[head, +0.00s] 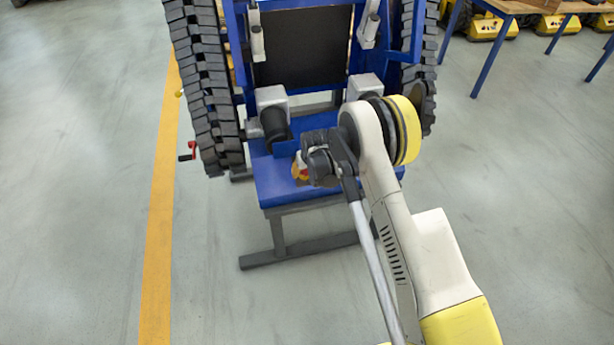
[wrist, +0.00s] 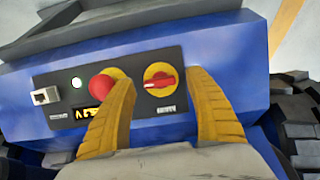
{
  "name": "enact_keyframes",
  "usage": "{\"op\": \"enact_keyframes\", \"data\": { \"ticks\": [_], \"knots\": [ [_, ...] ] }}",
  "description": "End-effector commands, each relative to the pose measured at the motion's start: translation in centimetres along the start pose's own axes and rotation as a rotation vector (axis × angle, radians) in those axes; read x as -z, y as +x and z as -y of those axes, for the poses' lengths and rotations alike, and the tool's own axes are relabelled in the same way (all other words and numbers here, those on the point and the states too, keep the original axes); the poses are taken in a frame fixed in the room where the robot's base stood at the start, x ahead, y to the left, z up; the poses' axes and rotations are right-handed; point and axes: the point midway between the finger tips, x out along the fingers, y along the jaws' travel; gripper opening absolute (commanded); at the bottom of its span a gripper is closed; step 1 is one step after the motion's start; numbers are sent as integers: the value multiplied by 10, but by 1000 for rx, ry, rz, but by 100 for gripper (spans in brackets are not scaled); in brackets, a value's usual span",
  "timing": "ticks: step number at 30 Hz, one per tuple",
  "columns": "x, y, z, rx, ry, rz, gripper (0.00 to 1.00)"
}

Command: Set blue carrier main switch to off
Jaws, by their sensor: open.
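The blue carrier (head: 275,180) stands between two dark tracks on a grey stand in the head view. In the wrist view its dark control panel (wrist: 140,112) faces me. The main switch (wrist: 160,82) is a red rotary handle on a yellow disc, its handle lying roughly level across the disc. My gripper (wrist: 161,78) is open, its yellow fingers on either side of the switch in the picture. The gap in depth and any contact cannot be told. In the head view my arm covers part of the carrier's front.
A red emergency button (wrist: 103,84) sits left of the switch, partly behind the left finger. A red crank handle (head: 188,152) juts out beside the left track. The floor around is clear.

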Motion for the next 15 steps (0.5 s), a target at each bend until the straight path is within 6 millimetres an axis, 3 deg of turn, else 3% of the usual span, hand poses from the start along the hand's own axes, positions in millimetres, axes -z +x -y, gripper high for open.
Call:
{"op": "enact_keyframes", "data": {
  "ticks": [4,13,14,15],
  "knots": [
    [0,13,0,0,0,0,63],
    [0,15,0,0,0,0,63],
    [0,15,0,0,0,0,58],
    [0,15,0,0,0,0,46]
  ]
}}
